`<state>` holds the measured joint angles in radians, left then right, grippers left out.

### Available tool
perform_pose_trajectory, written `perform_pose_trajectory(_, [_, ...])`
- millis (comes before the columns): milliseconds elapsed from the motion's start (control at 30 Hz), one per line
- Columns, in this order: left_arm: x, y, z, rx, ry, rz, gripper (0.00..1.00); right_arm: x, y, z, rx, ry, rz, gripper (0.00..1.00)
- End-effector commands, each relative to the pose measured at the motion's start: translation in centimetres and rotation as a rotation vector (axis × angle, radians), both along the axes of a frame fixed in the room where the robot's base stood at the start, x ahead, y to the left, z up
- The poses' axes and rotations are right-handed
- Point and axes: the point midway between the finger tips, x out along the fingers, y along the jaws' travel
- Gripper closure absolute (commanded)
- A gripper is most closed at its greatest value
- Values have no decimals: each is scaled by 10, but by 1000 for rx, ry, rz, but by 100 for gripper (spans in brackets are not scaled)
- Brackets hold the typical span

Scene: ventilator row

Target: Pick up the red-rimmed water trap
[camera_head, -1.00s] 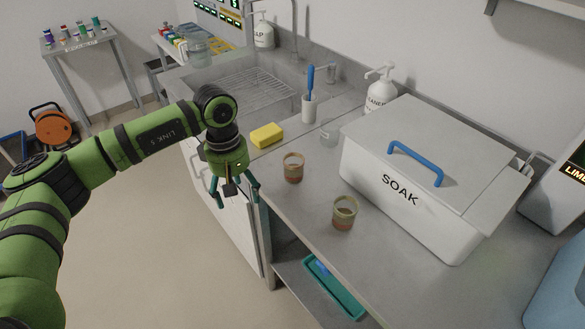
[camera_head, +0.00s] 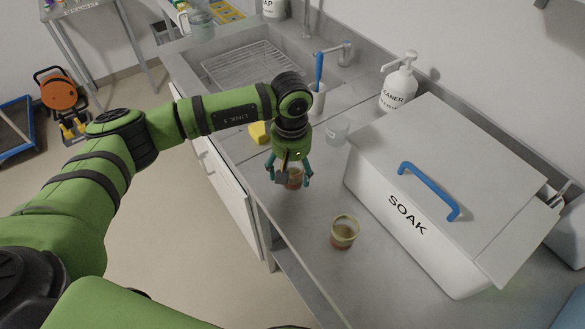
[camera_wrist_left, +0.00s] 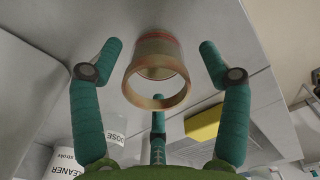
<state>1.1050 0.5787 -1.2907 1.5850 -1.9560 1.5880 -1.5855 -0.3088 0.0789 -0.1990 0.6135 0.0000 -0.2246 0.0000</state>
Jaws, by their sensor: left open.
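The red-rimmed water trap (camera_head: 295,181) is a small brownish cup on the grey counter, partly hidden behind my left gripper (camera_head: 292,181). My left gripper is open, pointing down over it with its teal fingers spread around it. In the left wrist view, the trap (camera_wrist_left: 160,55) is between the open fingers (camera_wrist_left: 160,50), with gaps on both sides. Its round tan rim faces the camera and a reddish band shows farther down. A second, similar cup with a yellow-green rim (camera_head: 344,232) stands apart, nearer the counter's front. My right gripper is not in view.
The white SOAK box (camera_head: 440,210) with a blue handle stands right of the cups. A clear cup (camera_head: 336,131), a brush holder (camera_head: 318,99) and a white cleaner bottle (camera_head: 397,86) stand behind. A yellow sponge (camera_head: 259,134) lies left of the gripper. Counter between the cups is clear.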

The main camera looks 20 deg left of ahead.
Motion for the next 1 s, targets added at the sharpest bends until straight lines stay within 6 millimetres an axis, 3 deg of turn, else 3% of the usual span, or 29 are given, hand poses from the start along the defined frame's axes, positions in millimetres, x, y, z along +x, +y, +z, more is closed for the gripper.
perform_pose_trajectory(33, [-2, -1, -5, 0, 5, 2, 24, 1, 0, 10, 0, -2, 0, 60])
perform_pose_trajectory(200, [0, -1, -22, -1, 0, 0, 24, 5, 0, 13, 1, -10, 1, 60])
perform_pose_trajectory(433, [0, 0, -25, -2, -1, 0, 24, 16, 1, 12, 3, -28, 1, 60])
perform_pose_trajectory(500, [0, 0, -25, -2, -1, 0, 52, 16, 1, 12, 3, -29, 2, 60])
perform_pose_trajectory(600, [0, 0, -25, -2, -1, 0, 84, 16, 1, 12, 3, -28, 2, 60])
perform_pose_trajectory(1000, [0, 0, -24, -2, -1, 1, 85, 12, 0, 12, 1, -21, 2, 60])
